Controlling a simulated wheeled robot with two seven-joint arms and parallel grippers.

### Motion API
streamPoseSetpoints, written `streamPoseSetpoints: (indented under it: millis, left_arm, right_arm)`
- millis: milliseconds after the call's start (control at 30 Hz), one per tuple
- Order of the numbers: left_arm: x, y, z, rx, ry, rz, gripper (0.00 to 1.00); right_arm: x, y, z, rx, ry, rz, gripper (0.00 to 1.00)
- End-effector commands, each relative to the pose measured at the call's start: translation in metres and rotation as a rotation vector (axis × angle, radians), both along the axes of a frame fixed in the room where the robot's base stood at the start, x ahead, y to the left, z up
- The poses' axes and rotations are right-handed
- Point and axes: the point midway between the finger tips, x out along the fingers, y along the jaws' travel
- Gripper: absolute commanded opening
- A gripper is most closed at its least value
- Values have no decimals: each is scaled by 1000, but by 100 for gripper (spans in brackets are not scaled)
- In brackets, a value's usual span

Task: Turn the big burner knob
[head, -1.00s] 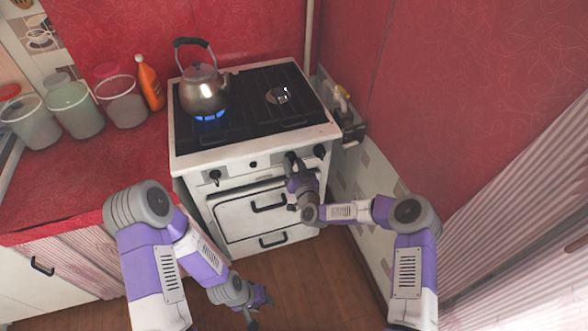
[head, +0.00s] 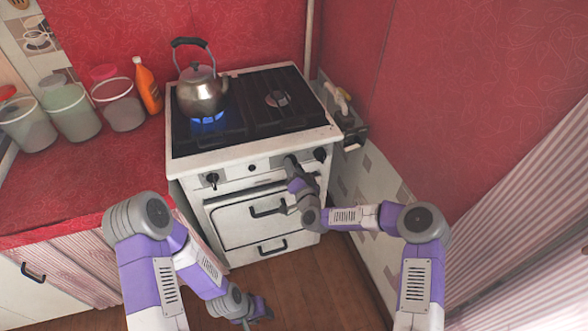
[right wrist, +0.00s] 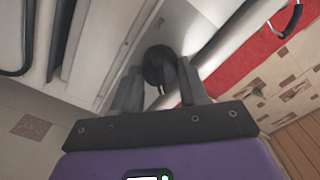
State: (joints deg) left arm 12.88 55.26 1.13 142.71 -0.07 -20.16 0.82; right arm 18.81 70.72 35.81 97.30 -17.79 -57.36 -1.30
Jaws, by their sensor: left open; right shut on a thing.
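The white stove (head: 190,164) has a black top. A black knob (head: 212,180) is at the left of its front panel, a smaller one (head: 252,167) near the middle and another (head: 320,154) at the right. My right gripper (head: 290,162) is at the panel between the middle and right knobs. In the right wrist view its fingers (right wrist: 160,92) are shut on a round black knob (right wrist: 158,66); in the head view the gripper hides this knob. My left gripper (head: 258,311) is open and empty, low over the floor, away from the stove.
A metal kettle (head: 202,94) stands over a blue flame (head: 208,124) on the left of the stove top. The right burner (head: 277,99) is bare. Oven handles (head: 268,208) jut out below the panel. An orange bottle (head: 148,86) and lidded tubs stand on the red counter (head: 110,165).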

Motion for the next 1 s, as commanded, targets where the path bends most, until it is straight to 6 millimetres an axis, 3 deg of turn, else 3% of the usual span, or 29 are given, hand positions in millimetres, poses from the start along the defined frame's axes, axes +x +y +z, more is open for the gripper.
streamPoseSetpoints:
  millis: [167,200,367,733,1000]
  left_arm:
    - [0,0,0,0,0,0,43]
    - [0,0,0,0,0,0,43]
    - [0,0,0,0,0,0,43]
    - [0,0,2,0,0,0,43]
    - [0,0,13,0,0,0,43]
  right_arm:
    - [-1,0,-1,-1,3,2,13]
    - [-1,0,-1,-2,3,2,45]
    - [0,0,-1,-2,2,1,69]
    - [-5,-1,0,-2,1,1,69]
    - [-40,-13,1,-3,3,2,69]
